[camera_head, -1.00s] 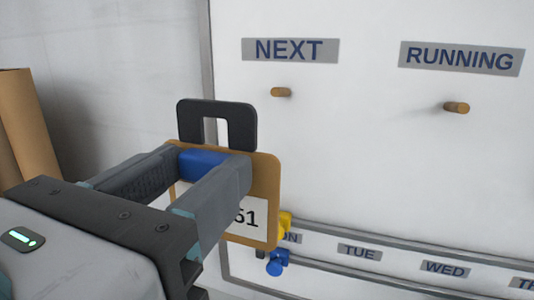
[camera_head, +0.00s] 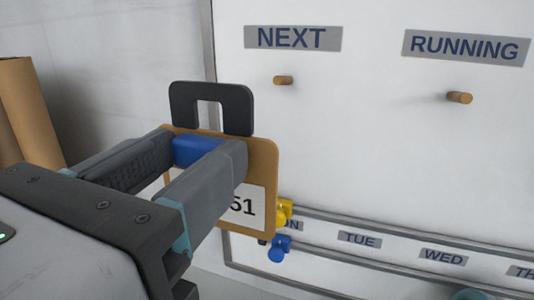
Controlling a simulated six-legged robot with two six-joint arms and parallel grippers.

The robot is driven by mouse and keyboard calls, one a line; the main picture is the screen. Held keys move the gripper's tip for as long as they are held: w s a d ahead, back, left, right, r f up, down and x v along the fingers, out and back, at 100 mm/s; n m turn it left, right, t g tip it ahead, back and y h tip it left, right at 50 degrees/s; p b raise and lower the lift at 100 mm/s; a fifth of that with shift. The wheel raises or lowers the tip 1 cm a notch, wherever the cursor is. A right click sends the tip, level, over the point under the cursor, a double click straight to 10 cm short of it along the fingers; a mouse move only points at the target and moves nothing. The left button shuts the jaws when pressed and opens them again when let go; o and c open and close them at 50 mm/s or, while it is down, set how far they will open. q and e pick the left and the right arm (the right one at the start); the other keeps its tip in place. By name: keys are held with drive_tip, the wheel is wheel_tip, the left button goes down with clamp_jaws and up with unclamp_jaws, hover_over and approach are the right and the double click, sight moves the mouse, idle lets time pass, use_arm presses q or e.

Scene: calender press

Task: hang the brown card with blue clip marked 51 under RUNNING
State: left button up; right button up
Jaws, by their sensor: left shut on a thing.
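My left gripper (camera_head: 205,150) is shut on the blue clip (camera_head: 196,150) of the brown card (camera_head: 262,185). The card is upright, with a white label reading 51 and a black hanging loop (camera_head: 238,105) above the clip. The fingers cover part of the card and label. The card is in front of the white board's left edge, apart from the pegs. The RUNNING sign (camera_head: 466,47) is at the upper right, with a wooden peg (camera_head: 460,97) below it.
The NEXT sign (camera_head: 292,38) has its own peg (camera_head: 283,80). Yellow (camera_head: 284,211) and blue (camera_head: 279,248) pieces sit by the day strip, with WED (camera_head: 443,256) among its labels. Brown rolls (camera_head: 30,110) stand at left. The board between pegs and strip is clear.

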idle(0.3)
use_arm(q)
drive_tip(key=v, duration=0.3)
drive_tip(key=p+v, duration=0.1)
drive_tip(key=shift+s+a+r, duration=0.1)
drive_tip(key=shift+s+r, duration=0.15)
drive_tip(key=shift+r, duration=0.15)
idle(0.3)
drive_tip(key=v, duration=0.6)
idle(0.7)
drive_tip(key=shift+w, duration=0.15)
idle(1.0)
